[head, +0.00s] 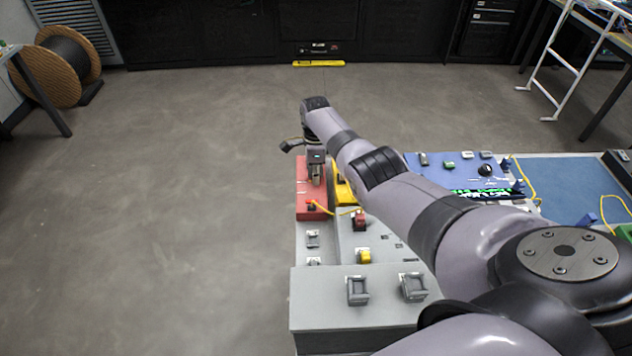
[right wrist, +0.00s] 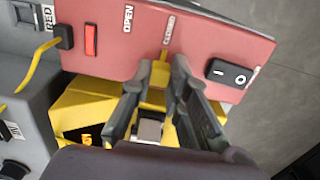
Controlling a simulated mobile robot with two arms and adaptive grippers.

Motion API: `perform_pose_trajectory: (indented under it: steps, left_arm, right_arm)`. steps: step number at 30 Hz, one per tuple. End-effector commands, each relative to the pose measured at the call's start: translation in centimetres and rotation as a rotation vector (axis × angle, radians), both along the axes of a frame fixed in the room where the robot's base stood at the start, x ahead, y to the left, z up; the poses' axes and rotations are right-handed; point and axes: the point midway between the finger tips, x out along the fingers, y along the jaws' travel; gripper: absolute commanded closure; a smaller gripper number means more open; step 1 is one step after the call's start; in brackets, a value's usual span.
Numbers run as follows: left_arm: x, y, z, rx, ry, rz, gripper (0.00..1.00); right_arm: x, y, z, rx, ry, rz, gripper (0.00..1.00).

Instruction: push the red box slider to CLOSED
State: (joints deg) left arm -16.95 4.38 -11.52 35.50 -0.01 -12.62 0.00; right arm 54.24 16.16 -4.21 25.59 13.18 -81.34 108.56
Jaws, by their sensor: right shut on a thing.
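The red box (head: 305,212) stands at the far left end of the bench in the head view. In the right wrist view the red box (right wrist: 215,42) shows its face with OPEN and CLOSED labels. My right gripper (head: 316,180) points down at the red box. In the right wrist view the right gripper (right wrist: 157,75) has its fingertips at the box face, just below the CLOSED label. A narrow yellow piece, seemingly the slider (right wrist: 160,70), shows between the fingertips, which close on it. The fingers hide much of it. My left gripper is not in view.
A black rocker switch (right wrist: 229,73) and a red indicator (right wrist: 91,40) are on the red box. A yellow box (right wrist: 75,108) stands beside it, with a yellow cable (head: 338,211) nearby. Grey fixtures (head: 357,290) stand nearer. Open floor lies left.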

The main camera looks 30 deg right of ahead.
Motion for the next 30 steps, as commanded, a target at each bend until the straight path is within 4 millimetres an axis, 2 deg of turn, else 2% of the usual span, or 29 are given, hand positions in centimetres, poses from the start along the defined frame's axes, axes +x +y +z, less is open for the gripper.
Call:
perform_pose_trajectory:
  steps: [9,10,13,23,30]
  left_arm:
    - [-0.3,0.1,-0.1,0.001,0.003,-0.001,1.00]
    - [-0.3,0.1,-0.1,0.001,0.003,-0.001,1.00]
    - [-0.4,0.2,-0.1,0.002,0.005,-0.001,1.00]
    - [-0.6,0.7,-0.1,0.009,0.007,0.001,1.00]
    - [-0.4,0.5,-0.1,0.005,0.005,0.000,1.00]
  right_arm:
    - [0.4,-0.4,0.2,-0.010,-0.016,-0.001,1.00]
    - [0.4,-0.4,0.2,-0.010,-0.017,-0.001,0.82]
    - [0.4,-0.4,0.2,-0.010,-0.017,-0.001,0.76]
    - [0.3,-0.3,0.2,-0.007,-0.013,0.000,0.75]
    - [0.4,-0.3,1.9,-0.007,-0.014,0.001,0.75]
